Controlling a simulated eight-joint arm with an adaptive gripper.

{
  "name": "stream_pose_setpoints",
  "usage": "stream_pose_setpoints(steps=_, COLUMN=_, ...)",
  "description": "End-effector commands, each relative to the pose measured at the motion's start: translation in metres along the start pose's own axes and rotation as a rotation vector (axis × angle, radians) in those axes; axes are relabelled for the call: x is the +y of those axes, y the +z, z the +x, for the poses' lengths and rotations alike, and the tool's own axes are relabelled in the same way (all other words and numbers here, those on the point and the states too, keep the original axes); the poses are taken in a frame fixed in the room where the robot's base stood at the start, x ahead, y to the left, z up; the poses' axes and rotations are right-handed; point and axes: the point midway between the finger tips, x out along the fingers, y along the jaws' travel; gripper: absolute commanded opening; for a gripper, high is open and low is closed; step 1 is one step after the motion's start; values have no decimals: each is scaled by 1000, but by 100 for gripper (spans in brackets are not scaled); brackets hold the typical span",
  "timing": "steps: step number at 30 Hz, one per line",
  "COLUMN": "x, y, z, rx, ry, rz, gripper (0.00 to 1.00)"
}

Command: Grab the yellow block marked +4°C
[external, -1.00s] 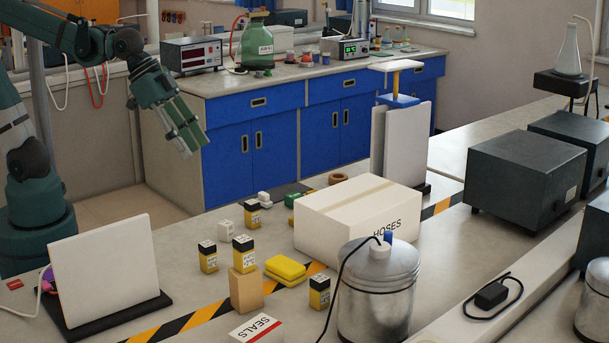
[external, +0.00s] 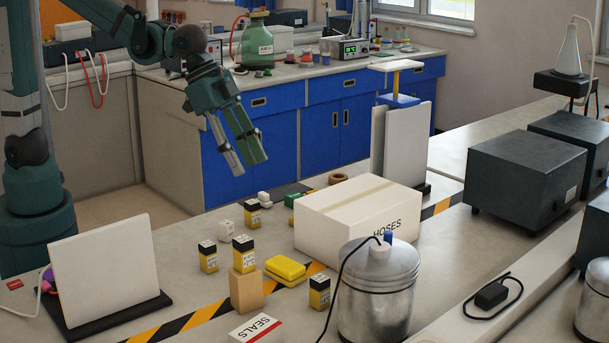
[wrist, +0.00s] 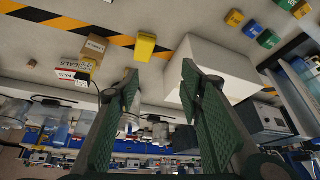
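Several small yellow blocks with black tops and white labels are in the external view. One (external: 208,262) stands on the bench at left, one (external: 243,247) stands on a tan block, one (external: 319,296) stands further front, and one (external: 252,219) stands behind, by a white block (external: 225,230). Their markings are too small to read, so I cannot tell which says +4°C. My gripper (external: 248,166) is open and empty, in the air above and behind the blocks. Its spread green fingers also show in the wrist view (wrist: 161,72), with nothing between them.
A white HOSES carton (external: 345,223) and a metal canister (external: 380,295) stand right of the blocks. A white upright panel (external: 105,265) stands at left. A tan block (external: 244,291), a yellow pad (external: 286,268) and a SEALS box (external: 256,328) are close to the blocks.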

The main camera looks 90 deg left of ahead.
Motion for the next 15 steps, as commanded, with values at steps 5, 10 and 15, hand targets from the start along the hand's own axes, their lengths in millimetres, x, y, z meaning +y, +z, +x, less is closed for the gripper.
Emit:
stream_pose_setpoints(steps=5, x=9, y=-27, z=22, rx=-12, ry=20, rz=38, gripper=38)
stream_pose_setpoints(steps=10, x=18, y=-48, z=46, rx=-22, ry=39, rz=72, gripper=38)
stream_pose_setpoints(steps=15, x=30, y=-68, z=70, rx=-33, ry=60, rz=108, gripper=38)
